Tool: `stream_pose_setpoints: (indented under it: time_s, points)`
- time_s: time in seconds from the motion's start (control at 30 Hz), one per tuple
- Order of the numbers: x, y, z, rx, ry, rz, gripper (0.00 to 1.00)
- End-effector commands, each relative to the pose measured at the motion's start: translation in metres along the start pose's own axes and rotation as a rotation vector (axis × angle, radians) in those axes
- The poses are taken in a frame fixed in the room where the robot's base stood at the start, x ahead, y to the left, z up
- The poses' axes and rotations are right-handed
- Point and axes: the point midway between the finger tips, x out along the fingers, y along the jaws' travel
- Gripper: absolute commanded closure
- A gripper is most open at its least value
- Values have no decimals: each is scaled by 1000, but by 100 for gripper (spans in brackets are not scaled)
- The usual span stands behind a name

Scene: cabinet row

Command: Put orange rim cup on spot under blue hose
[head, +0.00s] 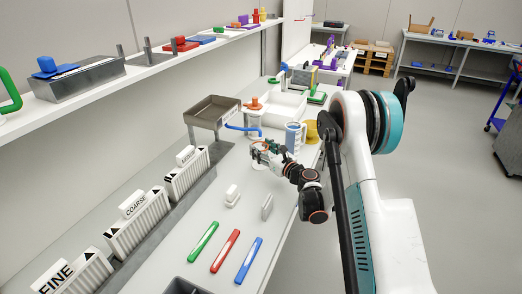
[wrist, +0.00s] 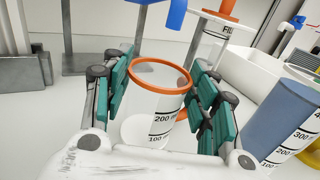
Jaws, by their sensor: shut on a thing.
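The clear cup with an orange rim (wrist: 160,105) stands between the green-padded fingers of my gripper (wrist: 162,108) in the wrist view. It has black volume marks and looks empty and roughly upright. In the head view my gripper (head: 268,153) is shut around it, low over the bench, and hides much of it. The blue hose (head: 243,128) sticks out from a grey metal tray on a stand (head: 212,112), just behind and left of my gripper. The hose end (wrist: 177,14) also shows beyond the cup in the wrist view. I cannot clearly make out the spot under it.
A blue measuring cup (head: 294,138) and a yellow cup (head: 311,131) stand close right of my gripper. A white stand with an orange piece (wrist: 222,25) and a white bin (head: 288,103) are behind. Green, red (head: 225,250) and blue bars lie in front.

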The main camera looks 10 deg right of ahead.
Motion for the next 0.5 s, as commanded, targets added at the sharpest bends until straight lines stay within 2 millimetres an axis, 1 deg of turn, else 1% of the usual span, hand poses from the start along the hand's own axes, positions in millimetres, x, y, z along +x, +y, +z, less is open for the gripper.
stream_pose_setpoints:
  time_s: [0.33,0.37,0.4,0.43,0.5]
  points:
    - [0,0,-2,0,0,0,71]
    - [0,0,-2,0,0,0,40]
    - [0,0,-2,0,0,0,31]
    - [0,0,-2,0,0,0,26]
    - [0,0,-2,0,0,0,26]
